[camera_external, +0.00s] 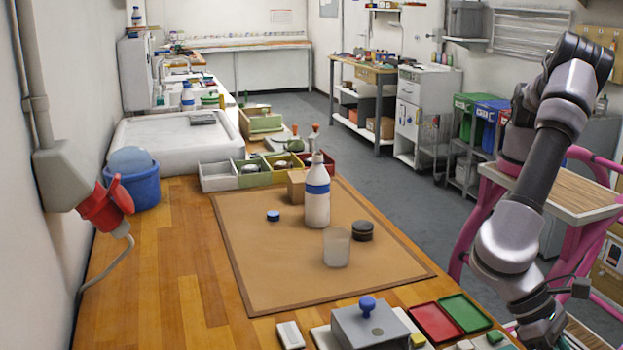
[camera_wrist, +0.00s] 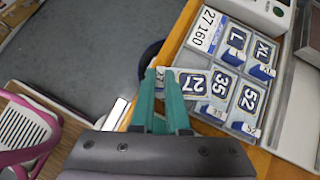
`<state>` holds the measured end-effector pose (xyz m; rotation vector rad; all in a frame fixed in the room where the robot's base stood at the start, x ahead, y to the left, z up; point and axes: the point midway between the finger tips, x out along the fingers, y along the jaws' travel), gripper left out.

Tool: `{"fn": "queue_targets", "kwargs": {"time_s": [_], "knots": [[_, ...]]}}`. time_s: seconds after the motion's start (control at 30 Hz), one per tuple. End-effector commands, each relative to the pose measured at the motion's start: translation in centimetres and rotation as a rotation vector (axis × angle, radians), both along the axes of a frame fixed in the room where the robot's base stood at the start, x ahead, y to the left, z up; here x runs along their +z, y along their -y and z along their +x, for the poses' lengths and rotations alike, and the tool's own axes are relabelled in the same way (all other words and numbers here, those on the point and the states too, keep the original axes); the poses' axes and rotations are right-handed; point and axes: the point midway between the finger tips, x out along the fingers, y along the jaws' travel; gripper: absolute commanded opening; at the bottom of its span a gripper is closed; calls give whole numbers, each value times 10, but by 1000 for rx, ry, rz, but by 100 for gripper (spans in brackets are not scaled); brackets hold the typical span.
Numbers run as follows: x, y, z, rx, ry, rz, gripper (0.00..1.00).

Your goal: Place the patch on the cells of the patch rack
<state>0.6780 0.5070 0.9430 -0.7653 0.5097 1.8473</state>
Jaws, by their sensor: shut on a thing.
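In the wrist view, my gripper (camera_wrist: 168,80) has two teal fingers, shut on a pale patch (camera_wrist: 192,83) with a dark "27" on it. In the external view, the fingers are out of frame.
A white card (camera_wrist: 207,29) reading "27 160" lies at the rack's upper end. A pale device (camera_wrist: 266,10) stands beyond it. In the external view, a grey box with a blue knob (camera_external: 369,324) and red (camera_external: 435,323) and green (camera_external: 465,312) trays stand near my arm.

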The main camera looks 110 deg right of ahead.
Motion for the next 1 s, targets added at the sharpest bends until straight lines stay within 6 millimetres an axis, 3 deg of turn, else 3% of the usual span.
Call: {"fn": "queue_targets", "kwargs": {"time_s": [0.03, 0.07, 0.1, 0.13, 0.57, 1.0], "knots": [[-1, 0, 0, 0, 0, 0, 0], [-1, 0, 0, 0, 0, 0, 24], [-1, 0, 0, 0, 0, 0, 40], [-1, 0, 0, 0, 0, 0, 48], [6, 7, 4, -2, 1, 0, 48], [64, 60, 25, -1, 1, 1, 48]]}}
